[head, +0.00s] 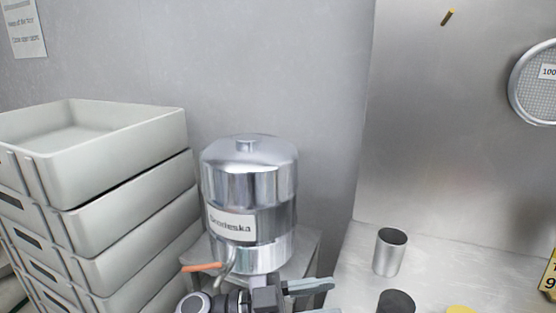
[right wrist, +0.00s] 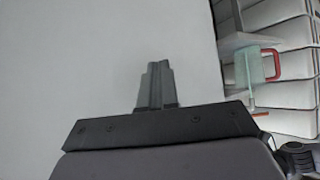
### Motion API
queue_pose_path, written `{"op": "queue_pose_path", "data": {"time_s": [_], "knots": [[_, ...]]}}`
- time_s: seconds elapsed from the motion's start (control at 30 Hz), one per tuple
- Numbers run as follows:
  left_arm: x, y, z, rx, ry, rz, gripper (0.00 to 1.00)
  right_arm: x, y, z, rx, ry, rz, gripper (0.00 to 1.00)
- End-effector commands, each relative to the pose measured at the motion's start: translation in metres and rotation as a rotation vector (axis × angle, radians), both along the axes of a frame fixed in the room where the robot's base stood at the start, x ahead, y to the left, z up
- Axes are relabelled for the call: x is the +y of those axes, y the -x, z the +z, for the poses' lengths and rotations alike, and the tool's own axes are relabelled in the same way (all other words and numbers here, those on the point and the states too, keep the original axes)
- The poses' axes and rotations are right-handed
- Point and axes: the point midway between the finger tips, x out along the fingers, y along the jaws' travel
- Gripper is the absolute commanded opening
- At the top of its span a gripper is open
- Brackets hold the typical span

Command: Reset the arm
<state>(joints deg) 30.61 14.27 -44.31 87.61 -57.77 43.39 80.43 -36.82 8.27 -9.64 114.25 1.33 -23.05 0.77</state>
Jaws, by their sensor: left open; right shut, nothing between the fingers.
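My left gripper (head: 312,298) is at the bottom centre of the head view, its fingers pointing right. It is open, with nothing seen between the fingers. It is in front of the lower right part of a shiny metal grinder (head: 272,190) with a domed lid, a label and an orange-handled lever (head: 202,267). I cannot tell whether the gripper touches the grinder. My right gripper (right wrist: 157,68) shows in the right wrist view with its fingers together and empty, against a plain light grey surface. It is not seen in the head view.
Stacked grey crates (head: 115,178) stand left of the grinder. A metal cup (head: 390,252), a dark round object (head: 396,302) and a yellow one (head: 460,310) are on the metal counter (head: 450,265) at right. The right wrist view shows a clear vessel with a red handle (right wrist: 276,64).

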Motion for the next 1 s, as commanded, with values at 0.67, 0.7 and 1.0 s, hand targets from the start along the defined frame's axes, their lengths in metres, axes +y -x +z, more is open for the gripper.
{"op": "queue_pose_path", "data": {"time_s": [0.67,0.7,1.0], "knots": [[0.190,0.019,-0.131,0.467,0.006,1.125,0.40,-0.004,0.003,0.034,-0.007,0.015,0.000,0.00],[0.202,0.031,-0.146,0.510,-0.046,1.167,0.40,-0.004,0.003,0.036,-0.007,0.015,0.001,0.00],[0.259,0.122,-0.215,0.743,-0.384,1.294,0.40,-0.006,0.006,0.039,0.004,0.022,-0.001,0.00]]}}
